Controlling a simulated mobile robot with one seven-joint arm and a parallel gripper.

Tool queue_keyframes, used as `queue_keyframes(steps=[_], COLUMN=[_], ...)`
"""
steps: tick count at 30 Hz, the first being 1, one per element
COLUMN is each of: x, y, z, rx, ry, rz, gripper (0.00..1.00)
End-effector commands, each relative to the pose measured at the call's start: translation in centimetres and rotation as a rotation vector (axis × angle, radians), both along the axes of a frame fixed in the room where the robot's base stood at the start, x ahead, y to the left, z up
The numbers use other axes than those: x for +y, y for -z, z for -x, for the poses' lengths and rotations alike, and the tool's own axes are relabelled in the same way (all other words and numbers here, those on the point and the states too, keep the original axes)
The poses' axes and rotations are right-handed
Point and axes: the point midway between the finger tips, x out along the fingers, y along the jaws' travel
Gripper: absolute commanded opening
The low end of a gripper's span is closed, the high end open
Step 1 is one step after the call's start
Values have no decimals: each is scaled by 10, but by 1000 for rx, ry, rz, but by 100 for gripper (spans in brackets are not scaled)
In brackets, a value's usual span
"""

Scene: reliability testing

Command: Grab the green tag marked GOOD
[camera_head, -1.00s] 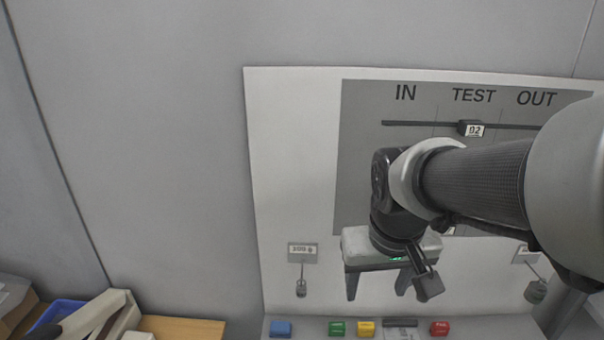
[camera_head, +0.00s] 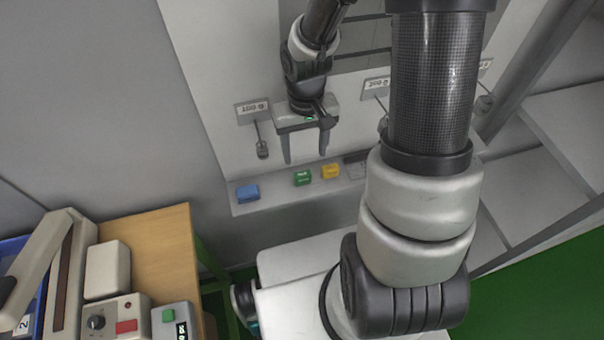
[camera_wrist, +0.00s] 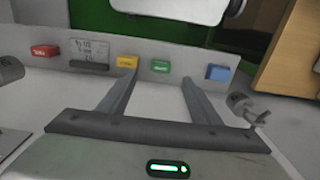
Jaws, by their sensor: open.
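A small green tag (camera_head: 302,178) lies on the light grey ledge (camera_head: 277,204) below the wall panel, between a blue tag (camera_head: 247,192) and a yellow tag (camera_head: 331,171). Its white lettering is too small to read. My gripper (camera_head: 305,160) is open and empty, fingers down, just above and in line with the green tag. I see no contact.
The wrist view also shows a red tag (camera_wrist: 45,51) and a grey printed plate (camera_wrist: 88,54) along the ledge. A hanging weight (camera_head: 262,149) is left of my gripper. A wooden table (camera_head: 150,235) with devices stands at the lower left.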

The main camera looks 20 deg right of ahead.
Motion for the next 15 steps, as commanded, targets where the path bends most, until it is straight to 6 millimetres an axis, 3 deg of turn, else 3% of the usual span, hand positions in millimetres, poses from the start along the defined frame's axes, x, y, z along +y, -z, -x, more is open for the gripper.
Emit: queue_keyframes(steps=[4,15], x=[0,2], y=[31,63], z=[1,-4], rx=[5,4], ry=[-1,-1], rz=[0,0], gripper=[58,58])
